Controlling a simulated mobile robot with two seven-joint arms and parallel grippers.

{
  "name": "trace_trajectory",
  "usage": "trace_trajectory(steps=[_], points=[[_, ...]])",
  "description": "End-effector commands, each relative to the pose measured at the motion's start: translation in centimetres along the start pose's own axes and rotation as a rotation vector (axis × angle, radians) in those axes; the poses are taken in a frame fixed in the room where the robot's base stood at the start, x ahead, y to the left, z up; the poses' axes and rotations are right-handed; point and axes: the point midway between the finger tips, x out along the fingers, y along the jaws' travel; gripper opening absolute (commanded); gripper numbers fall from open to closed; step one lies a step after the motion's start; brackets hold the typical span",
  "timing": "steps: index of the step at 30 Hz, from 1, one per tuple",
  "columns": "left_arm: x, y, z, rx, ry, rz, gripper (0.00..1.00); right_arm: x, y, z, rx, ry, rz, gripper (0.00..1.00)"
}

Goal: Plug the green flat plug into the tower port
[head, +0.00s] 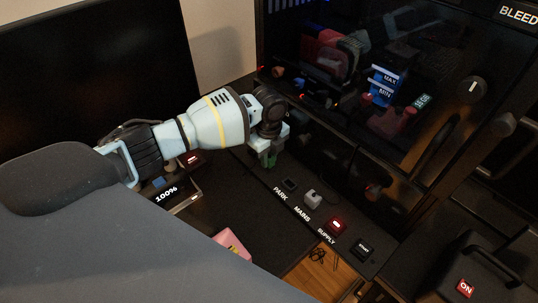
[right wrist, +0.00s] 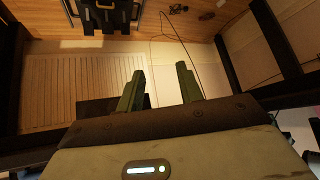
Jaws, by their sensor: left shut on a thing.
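My left gripper (head: 268,158) points down over the dark panel, beside the PARK label. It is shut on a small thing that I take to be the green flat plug. A bit of green shows at its fingertips, but the fingers and the wrist hide most of it. I cannot tell whether it touches the panel. My right gripper (right wrist: 162,84) shows in the right wrist view, with its two green fingers apart and nothing between them. I cannot pick out the tower port in either view.
The control panel holds a dark slot (head: 290,184), a grey switch (head: 312,199), a red-lit supply button (head: 336,225) and a START button (head: 363,248). A dark glass-fronted cabinet (head: 340,130) stands behind. A pink thing (head: 232,243) lies in front. The right wrist view shows a loose cable (right wrist: 172,32).

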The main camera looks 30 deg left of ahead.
Motion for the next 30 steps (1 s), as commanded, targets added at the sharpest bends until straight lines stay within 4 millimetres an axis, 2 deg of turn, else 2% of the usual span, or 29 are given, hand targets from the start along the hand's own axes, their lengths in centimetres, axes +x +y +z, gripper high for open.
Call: trace_trajectory(steps=[2, 3, 9, 17, 20, 30], points=[[0.2, 0.0, 0.0, 0.0, 0.0, 0.001, 0.0, 0.0, 0.0, 0.1, 0.0, -0.002, 0.0, 0.36], [0.3, 0.0, 0.0, 0.0, 0.0, 0.0, 0.22, 0.0, 0.0, 0.2, 0.0, -0.003, 0.0, 0.36], [0.2, 0.0, 0.0, 0.0, 0.0, -0.001, 0.47, 0.0, 0.0, 0.1, 0.0, -0.002, 0.0, 0.36], [0.1, 0.0, 0.0, 0.0, 0.0, -0.001, 0.47, -0.1, 0.0, 0.3, 0.001, -0.007, -0.001, 0.36], [-0.6, -0.1, 0.0, 0.0, 0.0, -0.003, 0.47, -0.2, -0.1, 0.4, 0.001, -0.008, -0.001, 0.36], [-5.8, -0.1, 0.0, 0.0, -0.001, -0.005, 0.47, -0.4, 0.0, -0.1, -0.001, -0.001, 0.0, 0.36]])
